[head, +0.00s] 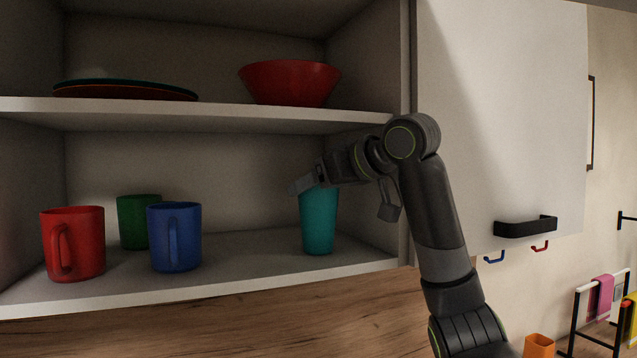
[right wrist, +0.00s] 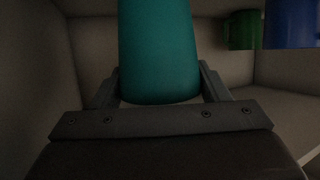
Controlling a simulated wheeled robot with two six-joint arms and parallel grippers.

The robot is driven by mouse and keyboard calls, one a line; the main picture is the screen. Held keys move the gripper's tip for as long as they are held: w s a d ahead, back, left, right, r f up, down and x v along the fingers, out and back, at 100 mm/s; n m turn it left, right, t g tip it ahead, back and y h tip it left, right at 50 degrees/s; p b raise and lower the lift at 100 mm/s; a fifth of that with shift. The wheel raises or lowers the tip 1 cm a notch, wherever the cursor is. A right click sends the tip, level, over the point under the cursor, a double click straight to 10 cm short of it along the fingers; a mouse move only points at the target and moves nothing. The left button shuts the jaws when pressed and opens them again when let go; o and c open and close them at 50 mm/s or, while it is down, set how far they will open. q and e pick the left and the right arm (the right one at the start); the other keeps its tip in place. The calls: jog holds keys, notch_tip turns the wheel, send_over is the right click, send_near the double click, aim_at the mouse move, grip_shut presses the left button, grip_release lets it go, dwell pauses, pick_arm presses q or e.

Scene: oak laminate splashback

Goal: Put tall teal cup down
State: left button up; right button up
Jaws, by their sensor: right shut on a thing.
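The tall teal cup (head: 318,224) is upright at the right end of the lower shelf (head: 250,278), inside the open cupboard. Its base appears to be at the shelf surface, though I cannot tell whether it touches. My right gripper (head: 302,187) reaches in from the right and is shut on the cup near its top. In the right wrist view the teal cup (right wrist: 160,50) fills the space between the two fingers of the gripper (right wrist: 160,88). My left gripper is not in view.
A red mug (head: 85,243), a blue mug (head: 174,238) and a green mug (head: 137,220) stand left on the same shelf. A red bowl (head: 290,84) and stacked plates (head: 125,90) are on the shelf above. Free shelf lies between the blue mug and the cup.

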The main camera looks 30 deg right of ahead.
jog(key=shift+w+a+f, duration=0.1)
jog(key=shift+a+f, duration=0.05)
jog(key=shift+f, duration=0.1)
jog(key=o, duration=1.2)
jog(key=shift+r, duration=0.1)
jog(key=b+v, duration=0.6)
jog(key=v, duration=0.6)
jog(key=shift+r, duration=0.2)
